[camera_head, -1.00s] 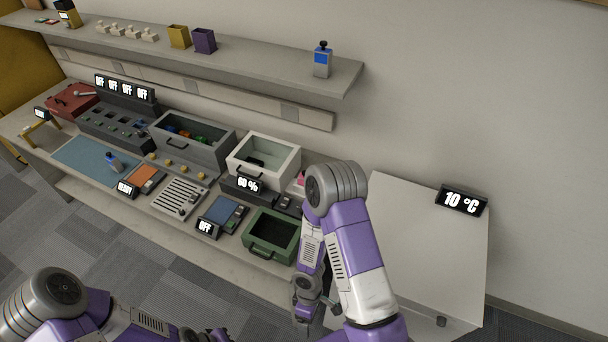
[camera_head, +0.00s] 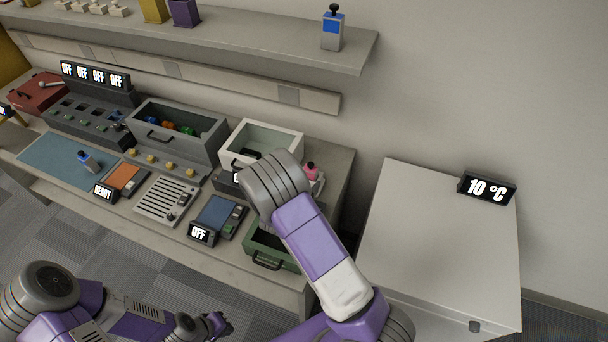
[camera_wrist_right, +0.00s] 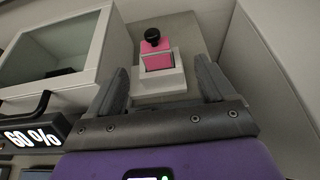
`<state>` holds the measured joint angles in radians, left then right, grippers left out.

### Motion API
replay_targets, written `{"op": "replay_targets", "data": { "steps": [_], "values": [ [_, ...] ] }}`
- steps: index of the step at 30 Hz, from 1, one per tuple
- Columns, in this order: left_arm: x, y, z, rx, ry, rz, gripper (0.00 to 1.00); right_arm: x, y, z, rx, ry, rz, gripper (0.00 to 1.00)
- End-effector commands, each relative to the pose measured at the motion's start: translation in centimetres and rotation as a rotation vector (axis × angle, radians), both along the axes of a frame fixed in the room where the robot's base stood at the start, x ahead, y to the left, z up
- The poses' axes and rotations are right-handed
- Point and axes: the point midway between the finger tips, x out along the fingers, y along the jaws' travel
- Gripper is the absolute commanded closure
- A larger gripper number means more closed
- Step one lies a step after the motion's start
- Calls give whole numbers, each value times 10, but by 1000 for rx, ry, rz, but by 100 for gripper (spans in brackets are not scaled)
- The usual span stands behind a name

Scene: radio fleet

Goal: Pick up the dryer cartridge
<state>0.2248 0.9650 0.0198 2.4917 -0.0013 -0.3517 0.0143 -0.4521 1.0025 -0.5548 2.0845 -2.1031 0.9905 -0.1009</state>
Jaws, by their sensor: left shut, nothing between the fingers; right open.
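A pink block with a black knob on top, seemingly the dryer cartridge (camera_wrist_right: 155,52), sits upright in a small white holder (camera_wrist_right: 160,82) in the right wrist view. It also shows in the head view (camera_head: 311,173), at the bench's right end beside the white bin, partly behind my right arm. My right gripper (camera_wrist_right: 161,68) is open. Its fingers point toward the cartridge, one to each side in the picture, with nothing held. The arm hides this gripper in the head view. My left gripper (camera_head: 217,325) is shut and empty, low in front of the bench.
The open white bin (camera_head: 262,128) with a 60 % display (camera_wrist_right: 32,136) stands left of the cartridge. A green bin (camera_head: 268,262) is in front. A white cabinet (camera_head: 440,230) stands to the right. A shelf (camera_head: 250,38) runs above the bench.

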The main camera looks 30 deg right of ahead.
Motion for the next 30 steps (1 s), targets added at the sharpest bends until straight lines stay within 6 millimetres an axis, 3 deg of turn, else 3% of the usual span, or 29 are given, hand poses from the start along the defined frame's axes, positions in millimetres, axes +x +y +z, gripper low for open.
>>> {"op": "replay_targets", "data": {
  "steps": [3,21,30],
  "values": [
    [0,0,-11,0,-1,0,100,1,-1,-11,-1,-2,1,17],
    [1,0,-9,0,-2,1,100,45,-51,-32,0,0,-1,17],
    [1,0,-9,0,-2,1,100,48,-54,-34,1,1,0,17]
  ]
}}
